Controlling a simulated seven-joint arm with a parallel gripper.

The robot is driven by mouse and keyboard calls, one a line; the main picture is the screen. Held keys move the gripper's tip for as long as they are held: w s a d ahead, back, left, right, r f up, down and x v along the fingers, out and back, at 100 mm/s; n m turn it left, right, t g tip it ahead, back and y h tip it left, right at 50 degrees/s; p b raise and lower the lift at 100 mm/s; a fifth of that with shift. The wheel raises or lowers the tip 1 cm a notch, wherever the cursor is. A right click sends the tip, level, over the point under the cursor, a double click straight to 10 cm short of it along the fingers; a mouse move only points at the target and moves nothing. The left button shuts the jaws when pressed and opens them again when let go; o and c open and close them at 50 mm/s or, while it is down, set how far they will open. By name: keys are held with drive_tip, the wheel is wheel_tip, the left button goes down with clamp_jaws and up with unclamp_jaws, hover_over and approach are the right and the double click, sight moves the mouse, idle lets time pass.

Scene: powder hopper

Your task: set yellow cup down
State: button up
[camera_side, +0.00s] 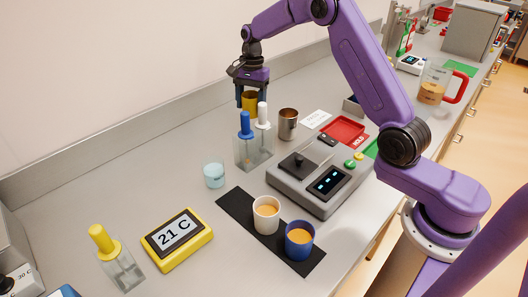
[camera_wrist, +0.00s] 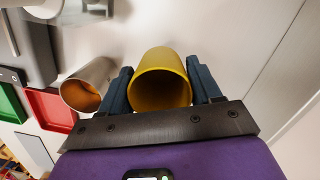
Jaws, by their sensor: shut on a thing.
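The yellow cup (camera_wrist: 162,80) is between the two dark fingers of my gripper (camera_wrist: 163,88) in the wrist view, with its open mouth toward the camera. The inside that shows looks empty. In the side view, my gripper (camera_side: 250,97) is at the back of the bench near the wall, shut on the yellow cup (camera_side: 250,104). The cup's lower part is hidden behind the blue and white stoppers, so I cannot tell whether it touches the bench.
A metal cup (camera_side: 288,124) stands right of the yellow cup, also in the wrist view (camera_wrist: 88,84). Stoppered bottles (camera_side: 252,150) stand in front. A black mat (camera_side: 238,207) holds a white cup (camera_side: 266,215) and a blue cup (camera_side: 299,240). A grey scale (camera_side: 318,185) stands right.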

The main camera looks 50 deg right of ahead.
wheel_tip(320, 180, up, 13)
drive_tip(key=s+a+r, duration=0.2)
drive_tip(key=s+a, duration=0.4)
drive_tip(key=s, duration=0.2)
drive_tip(key=s+a+r, duration=0.2)
drive_tip(key=s+a, duration=0.4)
drive_tip(key=s, duration=0.2)
drive_tip(key=s+a+f, duration=0.2)
drive_tip(key=s, duration=0.6)
drive_tip(key=s+a+f, duration=0.3)
drive_tip(key=s, duration=0.6)
drive_tip(key=w+a+f, duration=0.2)
drive_tip(key=w+f, duration=0.2)
drive_tip(key=w+a+f, duration=0.2)
drive_tip(key=w+f, duration=0.2)
drive_tip(key=f, duration=0.1)
drive_tip(key=w+a+f, duration=0.2)
drive_tip(key=w+f, duration=0.3)
drive_tip(key=shift+a+f, duration=0.1)
drive_tip(key=shift+f, duration=1.6)
drive_tip(key=shift+f, duration=0.1)
